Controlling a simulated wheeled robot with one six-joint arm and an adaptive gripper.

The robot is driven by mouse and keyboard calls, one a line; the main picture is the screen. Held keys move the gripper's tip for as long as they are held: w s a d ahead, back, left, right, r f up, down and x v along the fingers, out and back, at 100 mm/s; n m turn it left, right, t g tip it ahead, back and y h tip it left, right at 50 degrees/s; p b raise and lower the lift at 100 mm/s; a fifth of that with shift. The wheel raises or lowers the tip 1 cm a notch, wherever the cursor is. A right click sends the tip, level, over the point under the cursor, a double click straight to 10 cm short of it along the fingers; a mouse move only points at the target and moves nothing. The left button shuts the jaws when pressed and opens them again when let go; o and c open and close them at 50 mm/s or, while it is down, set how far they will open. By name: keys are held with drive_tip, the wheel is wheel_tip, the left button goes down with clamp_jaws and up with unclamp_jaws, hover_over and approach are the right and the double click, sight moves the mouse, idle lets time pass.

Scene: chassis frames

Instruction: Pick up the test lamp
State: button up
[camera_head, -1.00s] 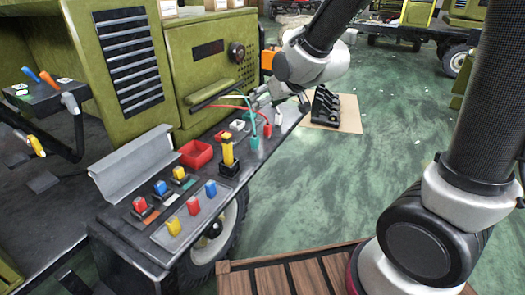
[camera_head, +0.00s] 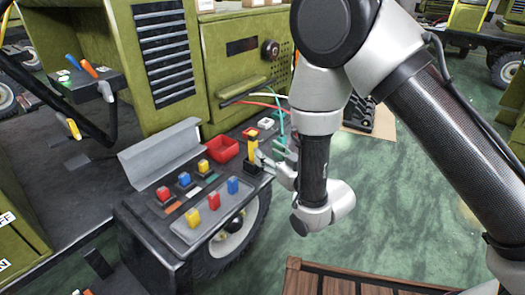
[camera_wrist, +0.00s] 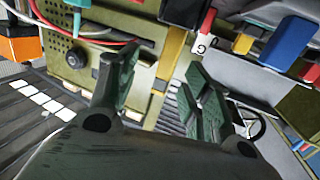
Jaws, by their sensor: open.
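The likely test lamp (camera_head: 253,146) is a yellow upright tool standing in a black holder (camera_head: 254,168) on the truck's dark side shelf. My gripper (camera_head: 265,160) is at its right side in the head view, close to it, partly hidden by my wrist. In the wrist view, my open gripper (camera_wrist: 160,82) has a finger on each side of the yellow tool (camera_wrist: 172,57), which shows in the gap. I cannot tell whether either finger touches it.
A red bin (camera_head: 222,148), a grey angled sheet (camera_head: 160,153), and a tray (camera_head: 186,228) of coloured switches lie left of the holder. Teal clips (camera_head: 281,138) with red and green wires are just behind. The shelf's right side opens onto green floor (camera_head: 390,190).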

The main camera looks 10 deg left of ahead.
sight(253, 147)
drive_tip(key=shift+y, duration=0.4)
drive_tip(key=x, duration=0.6)
drive_tip(key=shift+s+a+f, duration=0.15)
drive_tip(key=shift+a+f, duration=0.2)
drive_tip(key=shift+a, duration=0.3)
clamp_jaws()
